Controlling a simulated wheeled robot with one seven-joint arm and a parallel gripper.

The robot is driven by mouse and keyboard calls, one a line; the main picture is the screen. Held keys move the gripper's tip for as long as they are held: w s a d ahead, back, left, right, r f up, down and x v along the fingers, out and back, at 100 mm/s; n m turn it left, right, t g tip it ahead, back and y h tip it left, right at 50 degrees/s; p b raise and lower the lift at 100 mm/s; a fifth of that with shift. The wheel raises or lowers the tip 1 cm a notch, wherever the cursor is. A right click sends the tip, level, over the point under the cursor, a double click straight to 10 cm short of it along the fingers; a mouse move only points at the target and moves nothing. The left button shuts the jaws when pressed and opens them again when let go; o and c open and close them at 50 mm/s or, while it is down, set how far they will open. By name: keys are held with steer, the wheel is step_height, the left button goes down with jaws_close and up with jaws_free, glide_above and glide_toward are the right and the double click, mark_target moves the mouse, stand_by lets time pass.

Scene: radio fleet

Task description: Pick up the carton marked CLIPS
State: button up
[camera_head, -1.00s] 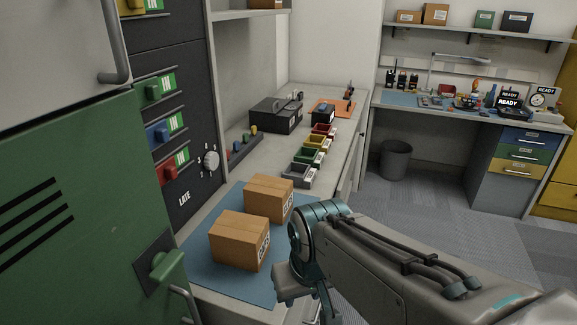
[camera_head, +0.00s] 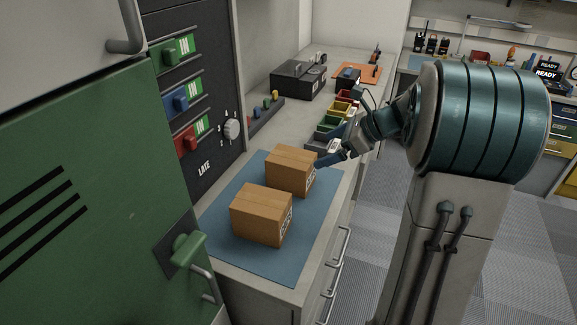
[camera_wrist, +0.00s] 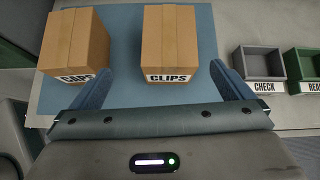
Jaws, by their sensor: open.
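The carton marked CLIPS (camera_wrist: 168,42) is a brown taped box standing upright on a blue mat (camera_wrist: 123,40). In the head view it is the farther carton (camera_head: 290,168). A second brown carton (camera_wrist: 75,40) stands beside it at the left of the wrist view. In the head view my gripper (camera_head: 335,152) is just right of that carton.
A grey bin marked CHECK (camera_wrist: 263,64) and a green bin (camera_wrist: 304,66) stand to the right in the wrist view. A row of small bins and a black machine (camera_head: 298,80) stand farther back on the counter. A green cabinet door (camera_head: 90,190) fills the left.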

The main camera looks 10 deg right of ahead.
mark_target(297, 157)
steer(key=shift+m, duration=0.5)
steer(key=x, duration=0.4)
steer(key=w+p+x, duration=0.1)
steer(key=x, duration=0.8)
steer(key=shift+w+d+f, duration=0.1)
steer(key=shift+w, duration=0.35)
steer(key=c, duration=1.1)
